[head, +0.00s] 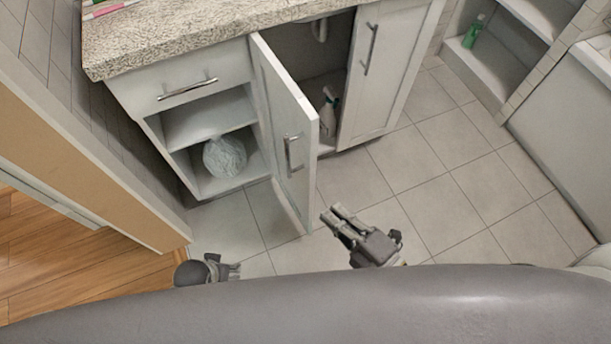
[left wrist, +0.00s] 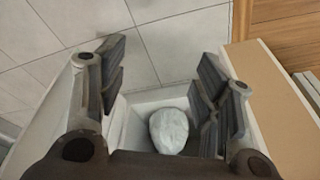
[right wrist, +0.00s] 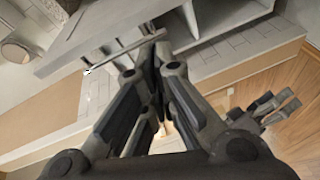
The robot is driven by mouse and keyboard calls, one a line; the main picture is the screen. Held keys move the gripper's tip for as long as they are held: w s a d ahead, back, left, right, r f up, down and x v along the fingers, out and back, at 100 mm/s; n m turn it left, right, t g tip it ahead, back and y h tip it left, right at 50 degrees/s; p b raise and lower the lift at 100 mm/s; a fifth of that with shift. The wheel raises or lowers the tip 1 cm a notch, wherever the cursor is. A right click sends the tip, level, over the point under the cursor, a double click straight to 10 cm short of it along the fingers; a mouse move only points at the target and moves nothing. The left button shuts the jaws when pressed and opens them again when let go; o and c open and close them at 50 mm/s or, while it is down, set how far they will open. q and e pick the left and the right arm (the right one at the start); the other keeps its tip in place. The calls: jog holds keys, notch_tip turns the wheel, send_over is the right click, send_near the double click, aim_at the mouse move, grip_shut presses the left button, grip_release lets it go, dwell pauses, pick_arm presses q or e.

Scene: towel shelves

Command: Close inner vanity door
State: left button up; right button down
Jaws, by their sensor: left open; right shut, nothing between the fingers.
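The white inner vanity door (head: 283,125) stands open in the head view, swung out from the cabinet, with its metal handle (head: 292,152) on the face turned left. My right gripper (head: 335,217) is shut and empty, just right of the door's lower free corner; whether it touches the door I cannot tell. In the right wrist view its fingers (right wrist: 158,60) are together before a metal handle. My left gripper (head: 238,271) is low, left of the door. In the left wrist view its fingers (left wrist: 160,75) are open, with nothing between them.
The other vanity door (head: 385,75) looks shut. A spray bottle (head: 328,112) stands inside the cabinet. A white bundle (head: 225,156) sits on the open shelf left of the door. A granite countertop (head: 180,30) is above. Tiled floor (head: 440,190) is clear on the right.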

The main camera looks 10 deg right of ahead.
aim_at(290, 161)
notch_tip(290, 161, up, 5)
jog(key=a+n+y+b, duration=0.1)
jog(key=a+n+y, duration=0.1)
jog(key=a+n, duration=0.15)
pick_arm(q)
jog(key=shift+w+f+p, duration=0.4)
jog(key=shift+w+f, duration=0.05)
pick_arm(e)
jog(key=w, duration=0.2)
jog(key=w+a, duration=0.1)
jog(key=w, duration=0.2)
jog(key=w+a, duration=0.1)
jog(key=w, duration=0.2)
jog(key=shift+r, duration=0.1)
